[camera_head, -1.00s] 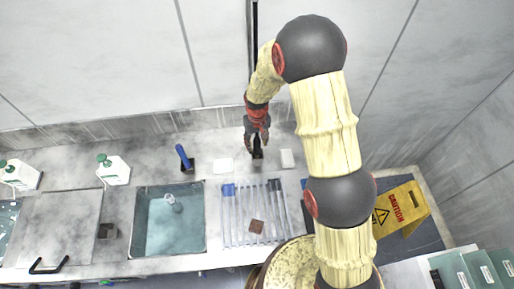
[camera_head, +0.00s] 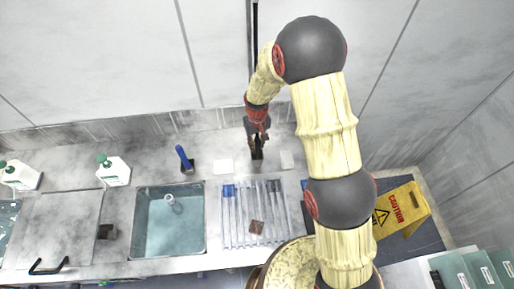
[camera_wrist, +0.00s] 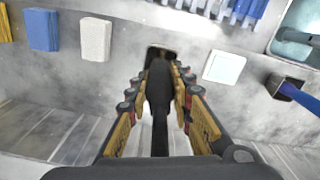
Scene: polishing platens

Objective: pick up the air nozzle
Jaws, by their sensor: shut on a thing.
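The air nozzle (camera_wrist: 158,92) is a black, long body between my gripper's fingers in the wrist view. My gripper (camera_wrist: 158,78) is shut on it, with a finger on each side. Its far end is at a dark square holder (camera_wrist: 171,52) on the counter; I cannot tell whether it is still inside. In the head view my gripper (camera_head: 257,139) points down over the back of the counter, and the nozzle is mostly hidden there.
A white pad (camera_head: 223,167) and a paler pad (camera_head: 287,160) lie either side. A blue-handled tool (camera_head: 182,154) stands in a dark holder at left. A drying rack (camera_head: 240,212) and a sink (camera_head: 155,229) are in front. The wall is close behind.

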